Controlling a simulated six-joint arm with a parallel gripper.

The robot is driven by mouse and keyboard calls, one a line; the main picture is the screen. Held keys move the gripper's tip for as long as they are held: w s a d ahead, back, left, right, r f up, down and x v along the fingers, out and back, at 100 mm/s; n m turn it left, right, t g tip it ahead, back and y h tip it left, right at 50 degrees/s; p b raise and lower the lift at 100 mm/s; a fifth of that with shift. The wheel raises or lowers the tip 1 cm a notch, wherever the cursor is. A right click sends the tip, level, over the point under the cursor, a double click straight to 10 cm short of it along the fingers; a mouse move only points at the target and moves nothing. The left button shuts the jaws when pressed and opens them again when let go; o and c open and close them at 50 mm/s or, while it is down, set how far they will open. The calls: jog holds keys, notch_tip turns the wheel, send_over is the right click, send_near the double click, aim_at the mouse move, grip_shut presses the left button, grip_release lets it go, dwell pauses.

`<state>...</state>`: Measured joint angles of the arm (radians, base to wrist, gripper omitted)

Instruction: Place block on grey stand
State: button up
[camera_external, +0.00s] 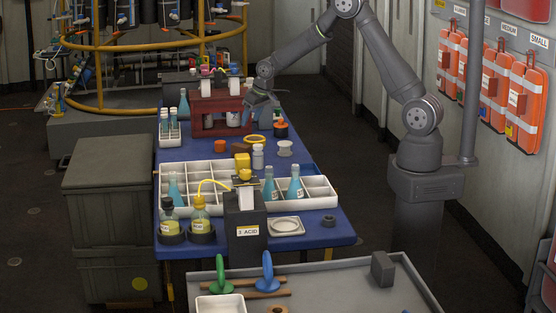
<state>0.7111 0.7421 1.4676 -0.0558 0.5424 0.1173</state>
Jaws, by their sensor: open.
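My gripper (258,106) points down near the far right side of the blue table, beside the dark red rack. It is open, and nothing shows between its fingers, though they are small and partly unclear. A pale grey spool-shaped stand (285,149) is upright on the table, nearer the camera than my gripper and to its right. Its top looks bare. A yellow block (242,167) is at the far edge of the white divided trays. A brown block (242,148) is just behind it. I cannot tell which block the task means.
The dark red rack (209,112) is close to my gripper's left. An orange-and-black jar (281,129), a yellow ring (256,139) and a white bottle (258,157) surround the stand. White divided trays (318,192) hold blue bottles. A dark "2. ACID" box (246,215) stands in front.

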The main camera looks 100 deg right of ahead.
aim_at(241, 145)
jog(key=x, duration=1.4)
jog(key=c, duration=1.2)
jog(key=shift+o, duration=0.2)
jog(key=shift+r, duration=0.1)
